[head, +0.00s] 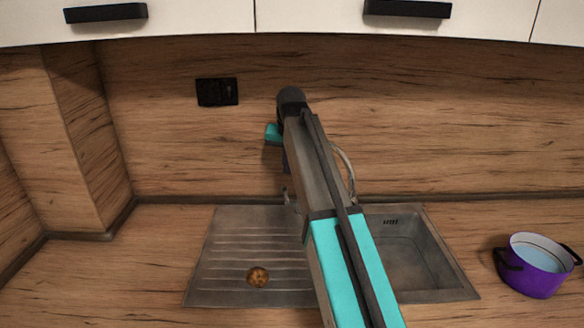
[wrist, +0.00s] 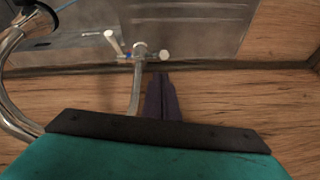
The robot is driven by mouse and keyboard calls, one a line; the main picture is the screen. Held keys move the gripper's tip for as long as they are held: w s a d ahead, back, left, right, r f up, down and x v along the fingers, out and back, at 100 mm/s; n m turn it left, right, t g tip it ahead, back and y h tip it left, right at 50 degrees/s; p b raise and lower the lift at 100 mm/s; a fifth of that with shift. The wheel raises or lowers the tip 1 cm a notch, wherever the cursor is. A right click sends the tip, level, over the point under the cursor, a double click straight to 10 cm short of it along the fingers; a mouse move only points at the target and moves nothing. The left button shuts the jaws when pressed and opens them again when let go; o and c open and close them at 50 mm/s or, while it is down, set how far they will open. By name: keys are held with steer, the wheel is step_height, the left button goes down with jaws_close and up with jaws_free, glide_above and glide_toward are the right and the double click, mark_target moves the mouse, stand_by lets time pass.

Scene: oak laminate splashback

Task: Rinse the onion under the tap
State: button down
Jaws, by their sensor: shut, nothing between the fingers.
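The onion (head: 258,277), small and golden brown, lies on the ribbed drainboard left of the sink basin (head: 412,250). The tap's curved spout (head: 346,166) shows beside my arm in the head view; my arm hides much of the tap. In the wrist view the tap body (wrist: 141,52) with its two white-ended handles is just beyond my fingers, and a large metal curve of pipe (wrist: 17,110) is close at the left. My gripper (wrist: 159,78) is shut and empty, its dark purple fingers together near the tap. The onion is not visible in the wrist view.
A purple pot (head: 536,272) with dark handles and pale blue contents stands on the counter right of the sink. White cupboards (head: 290,20) overhang above. A black socket (head: 217,92) is on the wooden splashback. The counter left of the drainboard is clear.

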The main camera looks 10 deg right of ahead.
steer(key=shift+p+x, duration=1.05)
steer(key=shift+x, duration=3.35)
steer(key=shift+s, duration=0.1)
steer(key=shift+s+a+f, duration=0.15)
steer(key=shift+s+f, duration=0.2)
steer(key=shift+s, duration=0.3)
steer(key=shift+r, duration=0.15)
steer(key=s+p+v, duration=0.2)
steer(key=p+v, duration=0.3)
steer(key=v, duration=0.4)
steer(key=shift+p, duration=0.3)
steer(key=shift+a, duration=0.15)
